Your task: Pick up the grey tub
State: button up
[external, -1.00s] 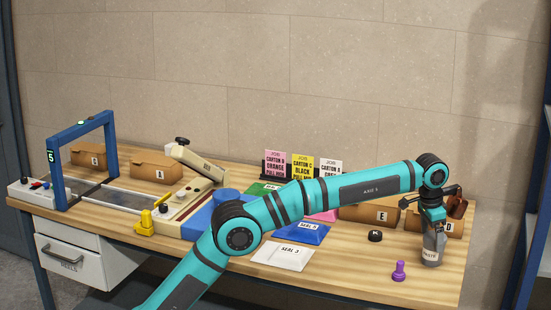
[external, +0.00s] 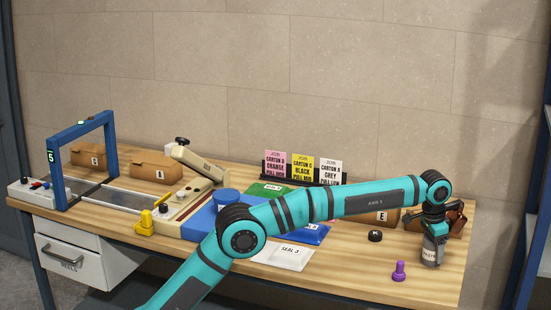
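A small grey tub (external: 430,256) with a pale label stands upright near the right end of the wooden bench. I cannot read the label clearly. My gripper (external: 436,236) points down over the tub's top and hides its upper part. The fingers are small and overlap the tub, so I cannot tell whether they are open or closed on it. The tub's base appears to rest on the bench.
Brown cartons, one marked E (external: 385,216), sit behind. Job cards (external: 301,168) stand at the back. A blue frame (external: 112,150) is far left.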

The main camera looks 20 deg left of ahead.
jog(key=c, duration=0.3)
jog(key=shift+r, duration=0.1)
jog(key=shift+c, duration=0.2)
